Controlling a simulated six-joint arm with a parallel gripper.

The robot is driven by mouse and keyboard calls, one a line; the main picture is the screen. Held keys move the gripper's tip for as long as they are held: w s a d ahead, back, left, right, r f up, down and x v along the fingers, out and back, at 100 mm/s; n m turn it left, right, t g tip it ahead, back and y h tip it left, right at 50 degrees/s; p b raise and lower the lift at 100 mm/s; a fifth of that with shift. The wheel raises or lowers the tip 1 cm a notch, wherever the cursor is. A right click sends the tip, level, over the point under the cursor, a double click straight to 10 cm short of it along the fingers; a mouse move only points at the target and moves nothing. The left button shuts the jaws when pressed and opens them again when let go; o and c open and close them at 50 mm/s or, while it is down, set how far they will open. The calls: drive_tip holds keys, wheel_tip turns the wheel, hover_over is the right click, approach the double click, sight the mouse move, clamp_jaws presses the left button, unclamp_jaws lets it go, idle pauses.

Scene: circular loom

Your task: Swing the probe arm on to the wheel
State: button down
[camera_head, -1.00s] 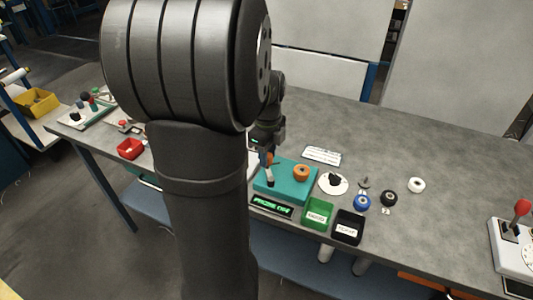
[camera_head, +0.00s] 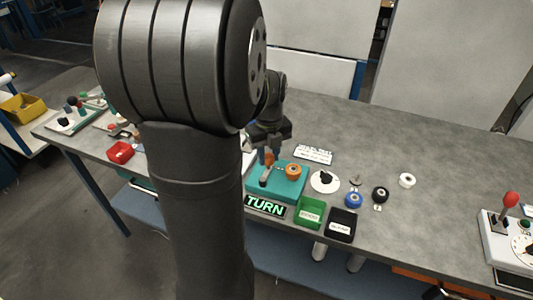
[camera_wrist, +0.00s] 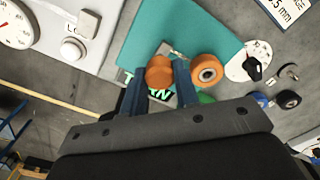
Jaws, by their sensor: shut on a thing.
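An orange wheel (camera_head: 293,170) with a pale hub sits on a teal base (camera_head: 290,190); it also shows in the wrist view (camera_wrist: 207,70). Left of it, on the same base, is the probe arm (camera_head: 265,174), a grey bar with an orange knob (camera_wrist: 159,72). My gripper (camera_head: 268,156) is shut on that knob from above; in the wrist view its blue fingers (camera_wrist: 160,82) stand either side of it. The right finger lies between knob and wheel. I cannot tell whether the probe arm touches the wheel. A display (camera_head: 265,207) in front of the base reads "TURN" in green.
A green bin (camera_head: 309,212) and a black bin (camera_head: 342,224) stand at the front edge. A white disc with a black part (camera_head: 325,181), a blue ring (camera_head: 353,199), a black ring (camera_head: 380,194) and a white ring (camera_head: 407,180) lie to the right.

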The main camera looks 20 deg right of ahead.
idle(0.5)
drive_tip(key=c, duration=1.1)
unclamp_jaws()
wheel_tip(320, 180, up, 17)
drive_tip(key=shift+r, duration=0.2)
